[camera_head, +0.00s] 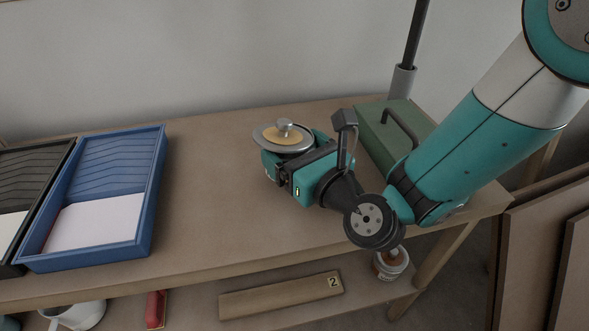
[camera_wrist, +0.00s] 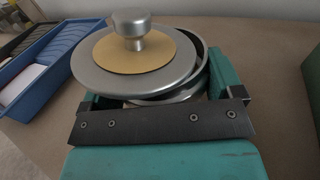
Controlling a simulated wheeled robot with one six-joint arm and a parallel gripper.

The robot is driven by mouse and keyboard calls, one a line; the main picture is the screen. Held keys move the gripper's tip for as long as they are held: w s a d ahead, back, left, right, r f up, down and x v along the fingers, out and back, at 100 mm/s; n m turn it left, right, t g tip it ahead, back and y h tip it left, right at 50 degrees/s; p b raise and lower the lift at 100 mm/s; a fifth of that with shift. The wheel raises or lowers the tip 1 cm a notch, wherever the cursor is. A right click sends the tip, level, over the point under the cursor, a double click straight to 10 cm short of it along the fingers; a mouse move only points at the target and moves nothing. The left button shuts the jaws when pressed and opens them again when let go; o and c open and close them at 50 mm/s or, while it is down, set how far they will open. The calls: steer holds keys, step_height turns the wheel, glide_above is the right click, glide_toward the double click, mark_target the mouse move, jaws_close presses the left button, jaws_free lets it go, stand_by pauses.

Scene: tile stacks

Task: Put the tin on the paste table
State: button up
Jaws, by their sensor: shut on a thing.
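The tin is silver, with a round lid (camera_wrist: 135,75) that has a knob and a yellow-tan disc on top. In the wrist view the lid sits off-centre to the left, and the tin's rim (camera_wrist: 203,66) shows at the right. The lid also shows in the head view (camera_head: 262,134). My teal gripper (camera_head: 290,158) is shut around the tin, with a finger at each side. It is over the wooden table (camera_head: 215,200). The tin's lower part is hidden by my gripper, so I cannot tell whether it touches the tabletop.
A blue tray (camera_head: 150,190) with a white sheet and a black tray (camera_head: 48,170) stand at the left. A green box (camera_head: 378,135) with a handle stands at the back right. The tabletop between the blue tray and my gripper is clear. A lower shelf holds a numbered board (camera_head: 280,297).

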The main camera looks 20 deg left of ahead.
steer(key=shift+f+b, duration=0.6)
steer(key=shift+f, duration=0.4)
steer(key=shift+f, duration=0.2)
steer(key=o, duration=1.5)
